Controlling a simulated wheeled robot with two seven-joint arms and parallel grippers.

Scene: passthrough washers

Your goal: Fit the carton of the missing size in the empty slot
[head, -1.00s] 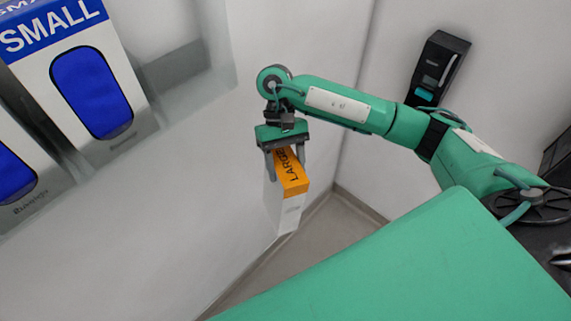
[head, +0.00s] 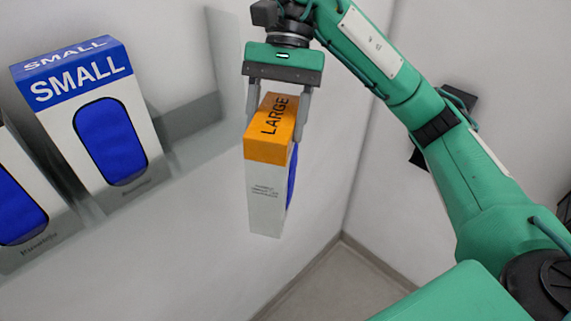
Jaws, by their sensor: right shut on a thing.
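My right gripper (head: 280,100) is shut on a carton with an orange top marked LARGE (head: 265,195). The carton hangs upright below the fingers, in the air, with a white body and a blue patch on its right side. A carton with a blue top marked SMALL (head: 140,115) stands at the left in a grey holder. Part of another white carton with a blue window (head: 18,205) shows at the left edge. My left gripper is out of view.
A grey holder or shelf strip (head: 195,118) runs on the wall to the right of the SMALL carton. A black wall device (head: 460,97) is partly hidden behind my right arm. The floor corner (head: 345,265) at the lower middle is clear.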

